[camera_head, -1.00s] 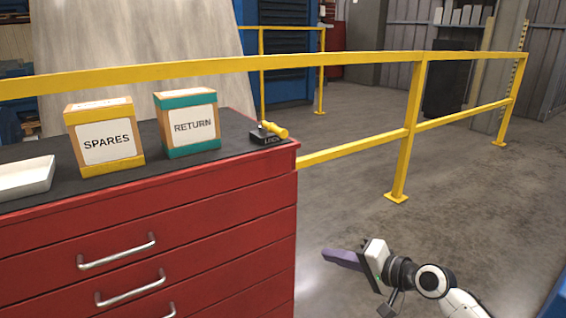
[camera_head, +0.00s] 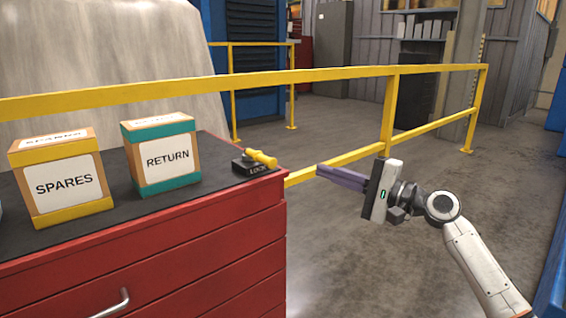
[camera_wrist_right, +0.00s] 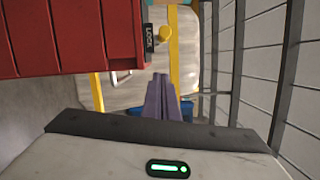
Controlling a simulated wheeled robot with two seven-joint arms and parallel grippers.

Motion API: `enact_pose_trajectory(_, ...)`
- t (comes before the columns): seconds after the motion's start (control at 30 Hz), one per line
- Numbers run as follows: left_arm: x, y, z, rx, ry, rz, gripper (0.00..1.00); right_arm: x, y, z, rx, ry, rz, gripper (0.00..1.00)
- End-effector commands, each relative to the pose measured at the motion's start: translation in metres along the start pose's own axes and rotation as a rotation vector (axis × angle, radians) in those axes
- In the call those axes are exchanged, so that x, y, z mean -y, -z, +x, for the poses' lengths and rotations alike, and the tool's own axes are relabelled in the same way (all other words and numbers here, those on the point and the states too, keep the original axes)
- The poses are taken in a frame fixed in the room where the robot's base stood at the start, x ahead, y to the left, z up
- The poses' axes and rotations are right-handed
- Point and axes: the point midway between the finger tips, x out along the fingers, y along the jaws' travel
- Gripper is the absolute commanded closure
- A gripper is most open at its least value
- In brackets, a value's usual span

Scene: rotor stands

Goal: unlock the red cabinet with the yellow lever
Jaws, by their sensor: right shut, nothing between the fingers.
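The red cabinet (camera_head: 190,255) stands at the left with a dark top. A yellow lever (camera_head: 262,158) sits on a black base marked LOCK (camera_head: 254,168) at the cabinet top's right corner. In the right wrist view the yellow lever (camera_wrist_right: 165,34) and the LOCK base (camera_wrist_right: 149,42) show near the top, beside the red cabinet (camera_wrist_right: 70,35). My right gripper (camera_head: 322,172) is shut and empty, its purple fingers pointing left, to the right of the lever and apart from it. The fingers (camera_wrist_right: 161,80) also show in the right wrist view. My left gripper is not seen.
A SPARES box (camera_head: 65,182) and a RETURN box (camera_head: 168,158) stand on the cabinet top, left of the lever. A yellow railing (camera_head: 390,115) runs behind the cabinet and my right gripper. The floor right of the cabinet is open.

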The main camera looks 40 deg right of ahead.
Motion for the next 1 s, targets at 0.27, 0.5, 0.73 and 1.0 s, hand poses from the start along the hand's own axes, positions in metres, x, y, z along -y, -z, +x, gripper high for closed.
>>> enact_pose_trajectory(0.27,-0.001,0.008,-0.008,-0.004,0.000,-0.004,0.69,0.004,-0.001,0.052,0.001,0.003,-0.001,1.00)
enact_pose_trajectory(0.5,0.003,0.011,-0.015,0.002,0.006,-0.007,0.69,0.004,-0.005,0.096,0.001,0.001,-0.002,1.00)
enact_pose_trajectory(0.73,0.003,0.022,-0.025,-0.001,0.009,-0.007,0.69,0.002,-0.033,0.101,-0.001,-0.002,-0.003,1.00)
enact_pose_trajectory(1.0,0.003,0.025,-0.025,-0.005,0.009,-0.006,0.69,0.000,-0.039,0.102,-0.002,0.000,-0.002,1.00)
